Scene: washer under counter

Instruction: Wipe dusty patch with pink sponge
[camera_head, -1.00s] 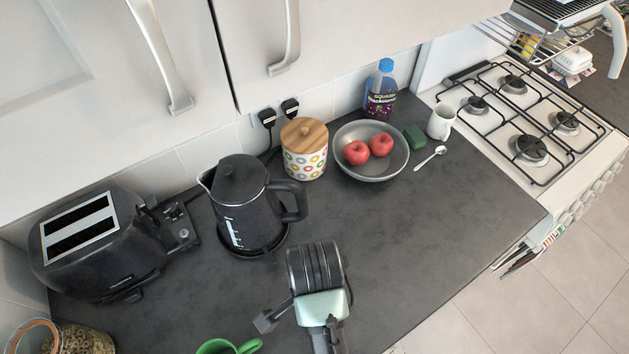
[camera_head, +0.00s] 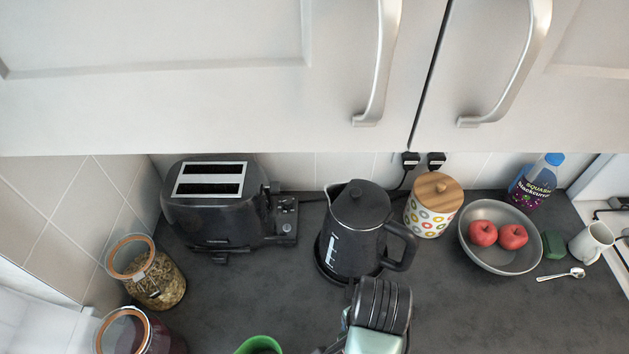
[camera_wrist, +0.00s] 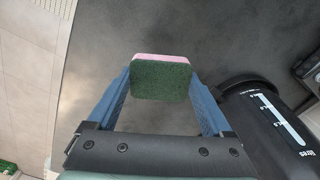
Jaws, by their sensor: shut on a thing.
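The pink sponge (camera_wrist: 161,58) has a dark green scouring side facing the wrist camera and a thin pink edge at its top. My gripper (camera_wrist: 160,84) is shut on it, with one blue finger on each side. In the head view my wrist (camera_head: 378,305) is over the counter, in front of the kettle; the fingers and sponge are hidden there. The dark grey counter (camera_head: 480,310) lies below the sponge. I cannot make out a clear dusty patch, nor whether the sponge touches the counter.
The black kettle (camera_head: 357,235) stands close beside my gripper. A toaster (camera_head: 215,215), glass jar (camera_head: 150,275) and green mug (camera_head: 260,345) are to the left. A patterned canister (camera_head: 433,208) and fruit bowl (camera_head: 480,250) are right. Cupboards (camera_head: 200,70) overhang the back. Front-right counter is clear.

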